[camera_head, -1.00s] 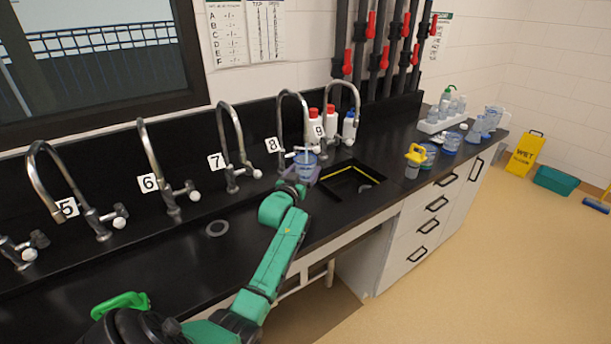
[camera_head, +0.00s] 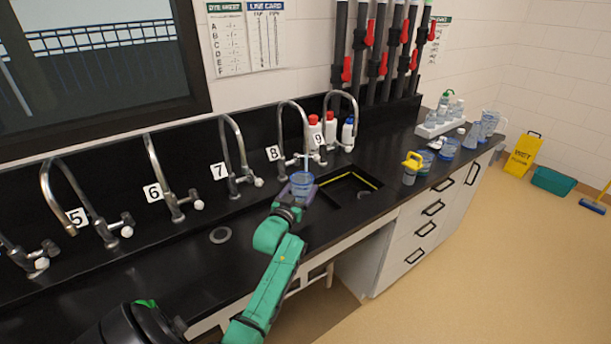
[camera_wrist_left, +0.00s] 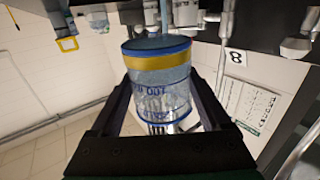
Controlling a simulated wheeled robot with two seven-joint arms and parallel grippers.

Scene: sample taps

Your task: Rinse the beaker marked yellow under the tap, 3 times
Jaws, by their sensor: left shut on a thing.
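My left gripper (camera_head: 290,203) is shut on a clear beaker (camera_head: 302,185) with bluish contents or tint. In the left wrist view, which is upside down, the beaker (camera_wrist_left: 158,85) sits between the fingers and shows a yellow band and blue print. The beaker looks upright in the head view, under the spout of tap 8 (camera_head: 281,125) and above the counter. A thin pale line, which looks like water, runs down from the spout toward it. The liquid level is unclear. My right gripper is not in view.
A black sink opening (camera_head: 345,187) lies just right of the beaker. Tap 9 (camera_head: 341,94) and several capped bottles (camera_head: 330,130) stand behind it; tap 7 (camera_head: 236,150) is to the left. A yellow-topped container (camera_head: 411,168) and other glassware stand farther right. The front counter at left is bare.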

